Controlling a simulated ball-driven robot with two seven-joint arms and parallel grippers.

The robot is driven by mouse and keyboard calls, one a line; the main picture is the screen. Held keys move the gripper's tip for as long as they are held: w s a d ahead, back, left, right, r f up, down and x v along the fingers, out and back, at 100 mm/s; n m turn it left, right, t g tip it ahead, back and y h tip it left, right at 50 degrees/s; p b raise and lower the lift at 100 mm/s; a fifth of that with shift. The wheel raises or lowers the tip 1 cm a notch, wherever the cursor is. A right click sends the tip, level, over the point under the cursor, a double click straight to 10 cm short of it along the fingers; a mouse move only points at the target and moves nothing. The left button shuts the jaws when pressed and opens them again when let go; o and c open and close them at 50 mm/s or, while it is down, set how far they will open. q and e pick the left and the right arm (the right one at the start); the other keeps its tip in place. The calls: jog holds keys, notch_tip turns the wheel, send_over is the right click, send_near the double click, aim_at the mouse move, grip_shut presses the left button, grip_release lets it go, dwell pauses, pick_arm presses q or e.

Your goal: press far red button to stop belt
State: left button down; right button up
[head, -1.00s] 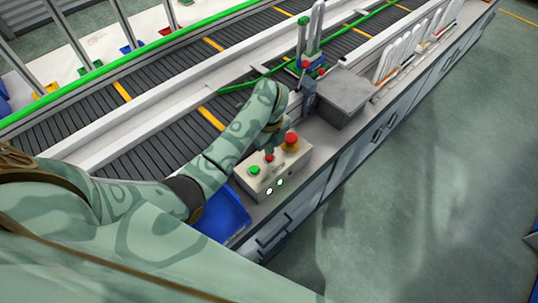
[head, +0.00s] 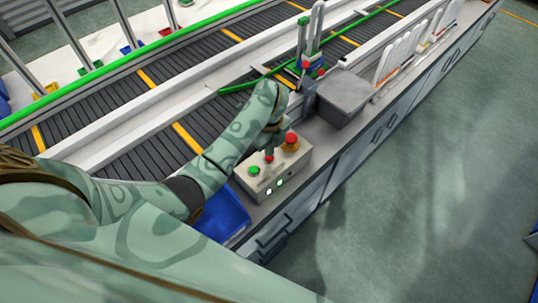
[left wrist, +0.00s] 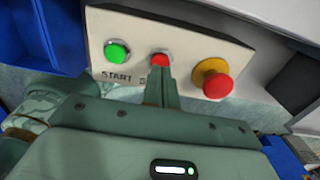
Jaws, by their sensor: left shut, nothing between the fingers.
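The beige control box (head: 287,178) on the bench edge carries a green button (head: 253,170), a small red button (head: 269,158) and a larger red mushroom button (head: 291,138) on a yellow base. In the left wrist view, the small red button (left wrist: 160,60) sits between the green START button (left wrist: 117,52) and the large red button (left wrist: 217,86). My left gripper (left wrist: 163,72) is shut and empty, its tips at the small red button and partly covering it. I cannot tell whether they touch or press it. My right gripper is out of view.
The slatted conveyor belt (head: 120,110) with yellow stripes runs behind the box. The floor at right is clear.

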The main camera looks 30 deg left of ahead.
pick_arm(q)
jog(key=shift+f, duration=0.25)
dwell(0.7)
jog(key=shift+f+b, duration=0.75)
jog(key=shift+r, duration=0.15)
notch_tip(320, 180, up, 8)
jog(key=p, duration=0.7)
dwell(0.7)
